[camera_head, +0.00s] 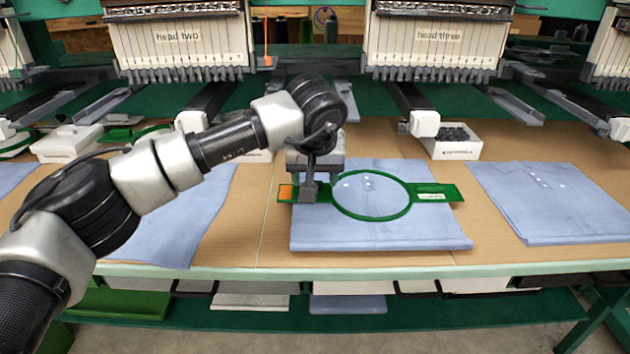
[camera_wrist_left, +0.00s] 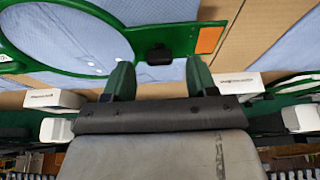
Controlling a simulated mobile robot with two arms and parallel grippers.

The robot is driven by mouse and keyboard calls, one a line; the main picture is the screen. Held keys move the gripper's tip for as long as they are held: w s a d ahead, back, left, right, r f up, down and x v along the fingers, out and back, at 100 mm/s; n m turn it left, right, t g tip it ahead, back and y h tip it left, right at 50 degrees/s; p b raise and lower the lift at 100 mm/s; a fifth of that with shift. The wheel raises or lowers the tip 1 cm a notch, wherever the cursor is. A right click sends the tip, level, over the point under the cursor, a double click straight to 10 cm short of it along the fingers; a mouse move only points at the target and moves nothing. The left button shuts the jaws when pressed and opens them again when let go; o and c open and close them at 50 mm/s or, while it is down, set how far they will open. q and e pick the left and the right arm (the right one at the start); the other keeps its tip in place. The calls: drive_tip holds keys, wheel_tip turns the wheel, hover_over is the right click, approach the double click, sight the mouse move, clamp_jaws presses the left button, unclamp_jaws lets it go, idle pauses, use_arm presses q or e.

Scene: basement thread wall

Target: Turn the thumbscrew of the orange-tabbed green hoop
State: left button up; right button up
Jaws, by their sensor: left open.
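The green hoop (camera_head: 411,203) lies flat on a folded blue garment (camera_head: 430,232). Its left arm ends in an orange tab (camera_head: 285,192), which also shows in the left wrist view (camera_wrist_left: 208,40). The black thumbscrew (camera_wrist_left: 158,54) sits on the hoop beside the orange tab; in the head view my gripper hides it. My left gripper (camera_head: 311,196) points down over the hoop's left arm, just right of the orange tab. In the left wrist view its two green-padded fingers (camera_wrist_left: 158,63) are apart, with the thumbscrew between them near the tips. I cannot tell whether they touch it.
Blue garments (camera_head: 550,195) lie right and left on the brown tabletop (camera_head: 455,187). A white box of dark pieces (camera_head: 455,145) stands behind, to the right. The embroidery heads (camera_head: 435,42) and their arms overhang the back. The table's front edge (camera_head: 360,272) is clear.

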use_arm(q)
drive_tip(key=shift+x, duration=1)
use_arm(e)
drive_tip(key=shift+s+r, duration=0.1)
drive_tip(key=shift+r, duration=0.35)
use_arm(q)
drive_tip(key=shift+r, duration=0.1)
drive_tip(key=c, duration=0.9)
drive_tip(key=shift+c, duration=0.2)
